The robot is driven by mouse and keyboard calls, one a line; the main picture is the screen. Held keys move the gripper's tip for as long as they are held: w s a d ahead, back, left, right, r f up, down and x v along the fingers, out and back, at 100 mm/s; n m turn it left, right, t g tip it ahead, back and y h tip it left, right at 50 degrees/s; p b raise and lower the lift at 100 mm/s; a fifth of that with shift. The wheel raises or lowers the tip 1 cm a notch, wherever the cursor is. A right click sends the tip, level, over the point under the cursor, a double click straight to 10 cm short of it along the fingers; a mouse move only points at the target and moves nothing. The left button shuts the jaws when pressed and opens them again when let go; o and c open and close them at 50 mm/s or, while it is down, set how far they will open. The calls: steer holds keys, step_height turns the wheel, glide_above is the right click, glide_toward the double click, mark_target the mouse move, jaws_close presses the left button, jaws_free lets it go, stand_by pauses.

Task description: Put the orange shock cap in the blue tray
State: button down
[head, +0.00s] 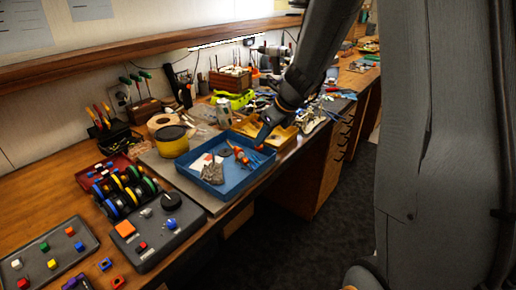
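The blue tray (204,187) stands on the bench near its front edge. In it lie a grey rough-looking piece (212,171), a white sheet, a small dark round piece and a slim orange-red part (240,155). My gripper (261,144) points down over the tray's far right corner. A small orange spot shows at its tip; I cannot tell whether this is a held piece or part of the gripper. The fingers are too small to tell open from shut. I cannot single out the orange shock cap for sure.
A grey box (150,251) with an orange square on top stands left of the tray, beside dark wheels with coloured rings (127,193). A yellow round tin (172,142) is behind. A grey tray of coloured cubes (45,262) is at front left. Tools crowd the back.

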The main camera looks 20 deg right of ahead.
mark_target(261, 147)
steer(key=shift+a+f, duration=0.1)
steer(key=shift+f, duration=1.7)
steer(key=shift+f, duration=0.15)
steer(key=c, duration=2)
jaws_free()
